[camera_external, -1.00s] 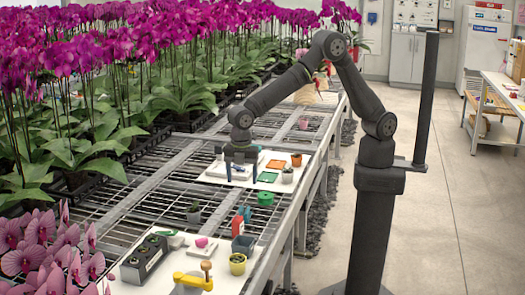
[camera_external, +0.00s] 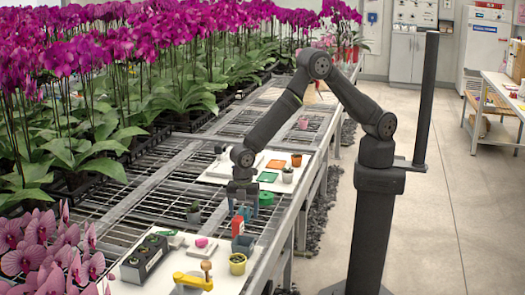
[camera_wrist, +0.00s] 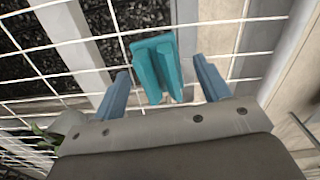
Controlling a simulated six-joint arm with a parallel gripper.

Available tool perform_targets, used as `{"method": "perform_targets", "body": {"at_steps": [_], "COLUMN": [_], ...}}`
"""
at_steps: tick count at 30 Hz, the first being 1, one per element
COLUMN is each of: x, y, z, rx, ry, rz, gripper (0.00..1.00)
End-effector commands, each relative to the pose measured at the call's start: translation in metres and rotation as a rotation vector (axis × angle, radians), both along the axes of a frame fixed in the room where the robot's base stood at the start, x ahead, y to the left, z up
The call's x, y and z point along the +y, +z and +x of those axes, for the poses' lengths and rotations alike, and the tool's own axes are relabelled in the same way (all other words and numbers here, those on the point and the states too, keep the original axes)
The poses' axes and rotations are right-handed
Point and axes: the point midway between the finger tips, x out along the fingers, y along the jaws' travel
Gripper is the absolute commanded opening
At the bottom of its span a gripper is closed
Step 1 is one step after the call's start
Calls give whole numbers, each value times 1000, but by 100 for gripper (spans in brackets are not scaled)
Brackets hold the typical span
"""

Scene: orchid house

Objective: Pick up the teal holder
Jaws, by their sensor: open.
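The teal holder (camera_wrist: 157,65) stands on the wire mesh bench. In the wrist view it shows as an upright grooved teal block, between the two blue fingers of my gripper (camera_wrist: 161,66). Both fingers are apart from it with a gap on each side. In the external view my gripper (camera_external: 242,207) points down over the bench, and the holder (camera_external: 247,213) is partly hidden behind the fingers. My gripper is open and empty.
Orchids (camera_external: 60,100) fill the left side.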

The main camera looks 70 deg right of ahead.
Motion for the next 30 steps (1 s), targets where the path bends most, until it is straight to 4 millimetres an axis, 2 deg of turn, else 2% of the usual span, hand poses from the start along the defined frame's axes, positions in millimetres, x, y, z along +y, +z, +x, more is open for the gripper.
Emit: {"method": "perform_targets", "body": {"at_steps": [6,12,15,23,26,30], "x": [0,0,0,1,1,1], "y": [-2,-2,-1,1,6,23], "z": [0,0,0,1,1,1], "rx": [-1,-1,-2,-2,-3,-4], "ry": [0,0,0,0,0,0], "rz": [1,1,1,1,2,4], "gripper": [69,30,15,14,14,14]}}
